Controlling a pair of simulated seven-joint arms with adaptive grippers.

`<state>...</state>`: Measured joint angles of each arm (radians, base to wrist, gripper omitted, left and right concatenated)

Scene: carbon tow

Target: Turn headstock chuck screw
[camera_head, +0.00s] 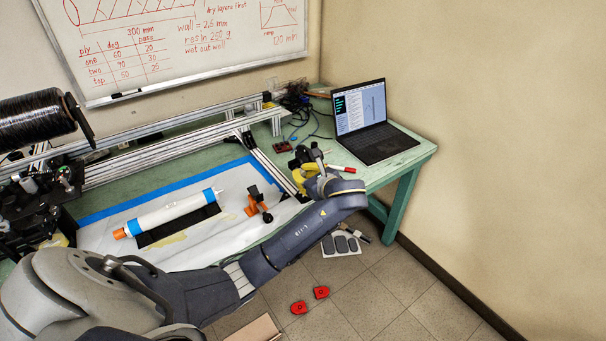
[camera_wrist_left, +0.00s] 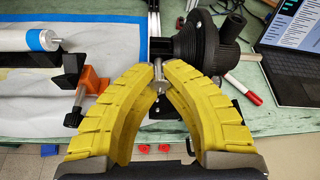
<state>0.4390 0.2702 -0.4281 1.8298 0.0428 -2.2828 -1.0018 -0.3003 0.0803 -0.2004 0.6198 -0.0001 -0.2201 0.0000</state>
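My left gripper (camera_wrist_left: 160,68) has two yellow fingers that arch in until their tips nearly meet. They are closed around a small silver chuck screw (camera_wrist_left: 163,89), with one tip on each side. Part of the screw is hidden between the fingers. The black headstock chuck (camera_wrist_left: 197,42) lies just beyond the fingertips, partly covered by the right finger. In the head view my left gripper (camera_head: 305,178) is at the bench's right part, beside the chuck (camera_head: 306,156), and the screw is too small to make out there. My right gripper is not in view.
A laptop (camera_head: 372,125) and a red marker (camera_head: 341,168) lie to the right of the chuck. A white tube with blue ends (camera_head: 170,214) and an orange-black clamp (camera_head: 258,205) are to the left. An aluminium rail (camera_head: 262,160) runs close by.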

